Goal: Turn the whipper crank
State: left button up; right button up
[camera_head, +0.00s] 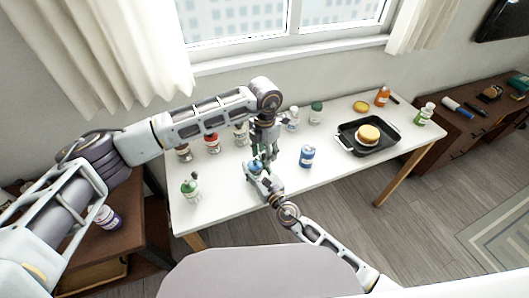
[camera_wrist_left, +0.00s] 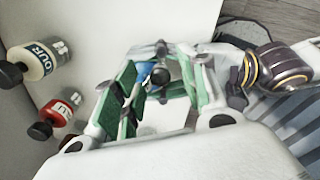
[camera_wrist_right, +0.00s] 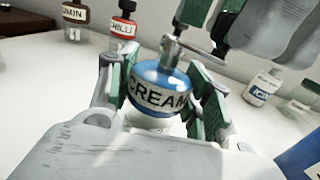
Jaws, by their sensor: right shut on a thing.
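The whipper (camera_wrist_right: 152,88) is an upright canister with a blue top and a label reading CREAM. A metal crank (camera_wrist_right: 178,45) rises from its lid. My right gripper (camera_head: 262,177) is shut around the whipper's body, with a finger on each side in the right wrist view (camera_wrist_right: 155,95). My left gripper (camera_head: 266,152) points down from above, close over the crank. In the left wrist view (camera_wrist_left: 162,85) its green-padded fingers are spread, with the crank's dark knob (camera_wrist_left: 160,76) between them. Whether a finger touches the knob is unclear.
A blue can (camera_head: 307,156) stands right of the grippers on the white table (camera_head: 235,205). A green-topped jar (camera_head: 190,188) is at the left. A black pan (camera_head: 352,143) holds a round bun.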

pick_arm(q)
grip_shut()
jog(key=shift+m, duration=0.3)
jog(key=shift+s+a+m, duration=0.1)
jog(key=shift+s+m, duration=0.15)
jog(key=shift+m, duration=0.6)
jog(key=shift+s+a+m, duration=0.15)
jog(key=shift+s+m, duration=0.1)
jog(key=shift+m, duration=0.55)
jog(key=shift+s+a+m, duration=0.1)
jog(key=shift+s+m, duration=0.15)
jog(key=shift+m, duration=0.6)
grip_release()
jog(key=shift+r, duration=0.1)
